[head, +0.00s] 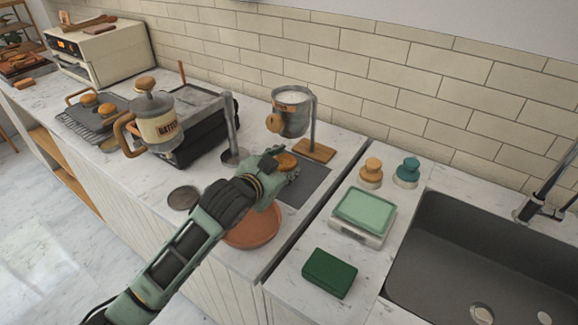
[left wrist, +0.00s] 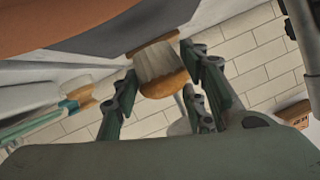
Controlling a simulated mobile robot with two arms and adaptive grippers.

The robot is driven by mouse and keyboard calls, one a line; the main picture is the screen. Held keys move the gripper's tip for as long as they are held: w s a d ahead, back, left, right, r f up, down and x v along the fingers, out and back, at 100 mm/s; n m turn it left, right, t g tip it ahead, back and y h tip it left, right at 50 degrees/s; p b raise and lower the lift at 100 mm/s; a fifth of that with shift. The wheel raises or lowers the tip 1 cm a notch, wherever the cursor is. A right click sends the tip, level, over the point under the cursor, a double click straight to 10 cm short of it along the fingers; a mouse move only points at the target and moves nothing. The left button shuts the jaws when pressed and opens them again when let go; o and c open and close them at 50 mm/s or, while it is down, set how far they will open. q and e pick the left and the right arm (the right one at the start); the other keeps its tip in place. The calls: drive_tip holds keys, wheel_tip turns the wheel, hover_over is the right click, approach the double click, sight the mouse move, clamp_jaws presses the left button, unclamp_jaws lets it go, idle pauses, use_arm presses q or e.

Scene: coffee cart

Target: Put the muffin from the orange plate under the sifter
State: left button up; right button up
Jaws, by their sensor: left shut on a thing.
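My left gripper (head: 279,162) is shut on the muffin (head: 288,161). The muffin has a golden-brown top. In the left wrist view, the muffin (left wrist: 160,68) sits between the two fingers, with its pale wrapper visible. In the head view, it is over the dark grey mat (head: 311,181), in front of and below the sifter. The sifter (head: 291,112) is a metal cup with pale contents and a wooden knob, on a stand with a wooden base. The orange plate (head: 252,234) is partly hidden behind my left forearm and looks empty where visible. My right gripper is out of view.
A batter dispenser (head: 160,124) and a black appliance (head: 200,132) stand to the left. A grey disc (head: 184,198) lies near the front edge. To the right are a green-topped scale (head: 364,209), a green sponge (head: 330,273), two stampers and the sink (head: 470,250).

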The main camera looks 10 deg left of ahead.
sight(289, 159)
use_arm(q)
drive_tip(key=w, duration=0.2)
drive_tip(key=shift+w+d+r, duration=0.1)
drive_tip(key=shift+w+d, duration=0.25)
drive_tip(key=shift+w, duration=0.3)
drive_tip(key=shift+d+f+p, duration=0.1)
drive_tip(key=shift+f+p, duration=0.25)
drive_tip(key=shift+f, duration=1.45)
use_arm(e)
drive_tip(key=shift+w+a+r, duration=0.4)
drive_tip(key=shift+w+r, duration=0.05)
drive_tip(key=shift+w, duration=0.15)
use_arm(q)
drive_tip(key=o, duration=0.7)
drive_tip(key=shift+f, duration=0.15)
drive_tip(key=shift+c, duration=0.2)
drive_tip(key=o, duration=0.5)
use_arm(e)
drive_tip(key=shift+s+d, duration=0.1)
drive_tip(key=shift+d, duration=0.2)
